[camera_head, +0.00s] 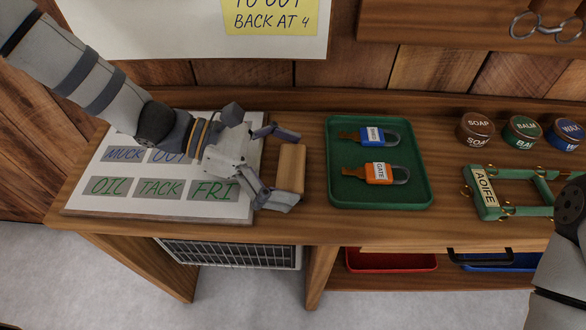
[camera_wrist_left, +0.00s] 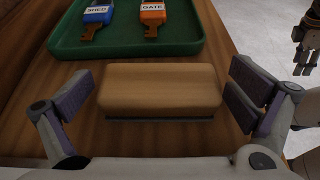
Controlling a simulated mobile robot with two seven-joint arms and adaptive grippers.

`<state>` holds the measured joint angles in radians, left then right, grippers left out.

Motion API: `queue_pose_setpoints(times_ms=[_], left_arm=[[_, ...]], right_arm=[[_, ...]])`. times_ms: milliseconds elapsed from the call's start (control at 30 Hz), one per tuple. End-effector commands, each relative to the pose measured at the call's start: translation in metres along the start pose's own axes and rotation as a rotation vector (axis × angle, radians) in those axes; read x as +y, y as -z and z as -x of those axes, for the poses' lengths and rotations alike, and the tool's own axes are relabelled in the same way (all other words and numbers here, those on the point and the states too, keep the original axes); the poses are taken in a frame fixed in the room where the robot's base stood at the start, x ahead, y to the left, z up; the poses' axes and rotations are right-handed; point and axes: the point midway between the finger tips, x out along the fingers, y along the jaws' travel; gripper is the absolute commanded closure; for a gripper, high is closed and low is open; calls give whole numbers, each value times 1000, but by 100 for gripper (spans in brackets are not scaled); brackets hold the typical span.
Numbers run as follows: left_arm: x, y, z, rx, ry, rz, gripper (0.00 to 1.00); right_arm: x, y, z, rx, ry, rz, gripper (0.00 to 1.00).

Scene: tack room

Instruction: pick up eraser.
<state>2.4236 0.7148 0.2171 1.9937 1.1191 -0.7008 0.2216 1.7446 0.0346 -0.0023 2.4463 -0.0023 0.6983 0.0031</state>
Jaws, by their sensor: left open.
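The eraser is a tan wooden block with a thin dark underside. In the head view the eraser (camera_head: 290,167) lies on the wooden bench between the whiteboard and the green tray. My left gripper (camera_head: 284,168) is open, with its fingers on either side of the eraser. In the left wrist view the eraser (camera_wrist_left: 160,90) sits in the gap of the left gripper (camera_wrist_left: 163,97), and space shows between it and each finger pad. My right arm shows at the right edge of the head view; its fingers are not clear there.
A green tray (camera_head: 341,198) with blue and orange padlock tags stands right of the eraser. A lettered whiteboard (camera_head: 170,211) lies under my left arm. A green frame (camera_head: 487,207) and three round tins, one a soap tin (camera_head: 475,129), are farther right.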

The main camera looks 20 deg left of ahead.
Motion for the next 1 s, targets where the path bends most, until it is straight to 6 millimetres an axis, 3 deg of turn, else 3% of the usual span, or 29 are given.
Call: queue_pose_setpoints(times_ms=[200, 400, 767, 933, 1000], left_arm=[[0, -1, -1, -1, -1, -2, 2], [0, -1, 0, 0, -1, -2, 45], [0, -6, 2, -1, -1, -4, 45], [1, -36, 14, -3, -4, -13, 45], [-10, -51, 29, -5, -8, -15, 45]], right_arm=[[0, 0, 1, 2, 0, 0, 60], [0, 0, 1, 2, 0, 1, 60], [0, 1, 3, 6, 0, 1, 60], [0, 6, 15, 35, 2, 0, 60], [-1, 10, 27, 64, 3, -1, 60]])
